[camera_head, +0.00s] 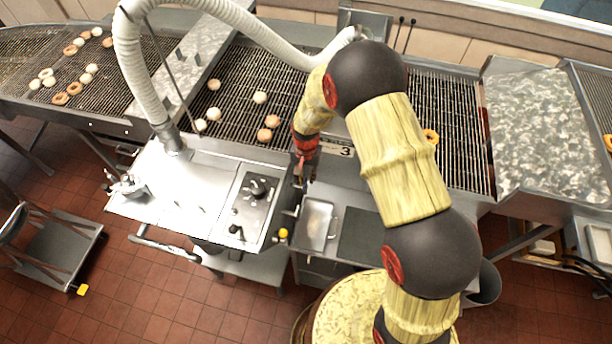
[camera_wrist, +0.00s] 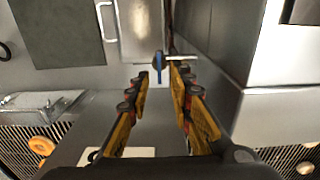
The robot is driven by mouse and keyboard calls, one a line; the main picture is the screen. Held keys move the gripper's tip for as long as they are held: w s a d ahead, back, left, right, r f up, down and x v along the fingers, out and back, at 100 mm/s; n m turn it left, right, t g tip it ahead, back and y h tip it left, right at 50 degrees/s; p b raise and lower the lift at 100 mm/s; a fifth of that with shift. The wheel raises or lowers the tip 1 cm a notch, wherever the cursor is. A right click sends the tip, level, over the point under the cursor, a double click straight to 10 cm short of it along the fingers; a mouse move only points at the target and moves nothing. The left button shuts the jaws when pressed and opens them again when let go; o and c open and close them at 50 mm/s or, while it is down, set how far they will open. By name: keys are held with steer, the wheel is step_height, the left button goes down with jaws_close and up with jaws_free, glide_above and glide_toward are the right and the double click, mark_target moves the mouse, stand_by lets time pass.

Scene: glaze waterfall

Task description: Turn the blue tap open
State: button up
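The blue tap (camera_wrist: 159,67) shows in the wrist view as a thin blue lever on a small metal pipe. It stands near the top centre, between a metal tray and a steel cabinet. My gripper (camera_wrist: 159,76) is open and empty, with one finger on each side of the lever's line. The lever appears at or just past the fingertips; I cannot tell whether they touch it. In the head view my gripper (camera_head: 303,170) is small and dark, beside the control unit's right edge. The tap is not clear there.
The steel control unit (camera_head: 170,200) with a white hose stands left of my gripper. A metal tray (camera_head: 316,222) and dark panel (camera_head: 360,236) lie to the right. Conveyor grates (camera_head: 245,75) with doughnuts run behind. A steel cabinet (camera_wrist: 285,110) stands close on the right in the wrist view.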

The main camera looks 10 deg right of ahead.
steer(key=shift+c, duration=0.3)
jaws_close()
steer(key=shift+n+b, duration=0.3)
steer(key=n+b, duration=0.1)
steer(key=n, duration=0.2)
steer(key=a+n+b, duration=0.1)
steer(key=n+b, duration=0.1)
steer(key=n, duration=0.1)
steer(key=n+b, duration=0.2)
steer(key=n, duration=0.2)
steer(key=shift+a+f, duration=0.1)
steer(key=shift+a, duration=0.05)
steer(key=n+b, duration=0.1)
steer(key=n, duration=0.1)
steer(key=n+b, duration=0.1)
steer(key=n, duration=0.1)
steer(key=shift+s+a+n, duration=0.15)
steer(key=shift+s+n, duration=0.05)
steer(key=shift+n, duration=0.1)
stand_by(0.4)
